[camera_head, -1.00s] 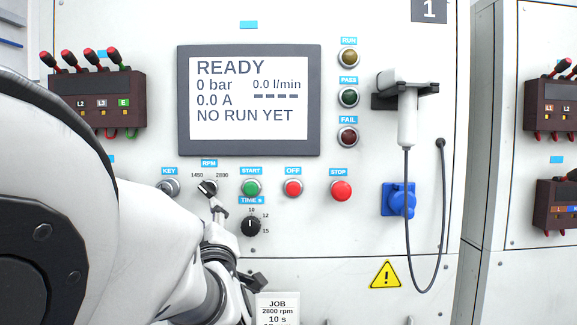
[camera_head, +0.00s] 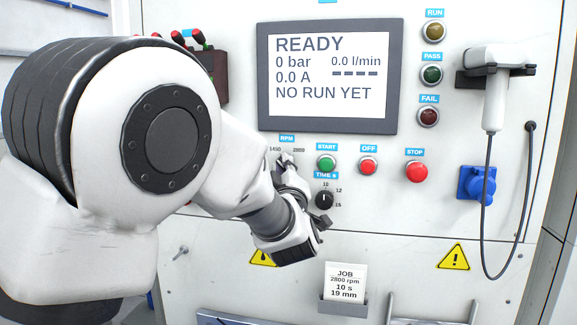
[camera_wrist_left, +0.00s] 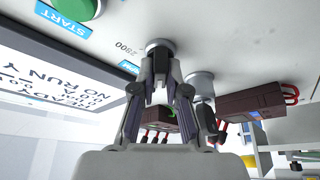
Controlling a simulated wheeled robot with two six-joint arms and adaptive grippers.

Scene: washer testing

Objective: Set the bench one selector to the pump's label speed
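The bench one RPM selector (camera_head: 286,158) is on the panel between the marks 1450 and 2800. My left gripper (camera_head: 284,169) is right at it and hides most of it, so its setting cannot be read. In the left wrist view the selector's round base (camera_wrist_left: 160,46) shows just beyond the tips of my left gripper (camera_wrist_left: 161,78). The fingers straddle its handle; whether they press on it I cannot tell. The job card (camera_head: 345,281) reads 2800 rpm, 10 s, 19 mm. No pump label is seen. My right gripper is not in view.
The display (camera_head: 328,75) reads READY, NO RUN YET. The green START button (camera_head: 326,163), the red OFF button (camera_head: 368,166) and the STOP button (camera_head: 417,172) sit right of the selector.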

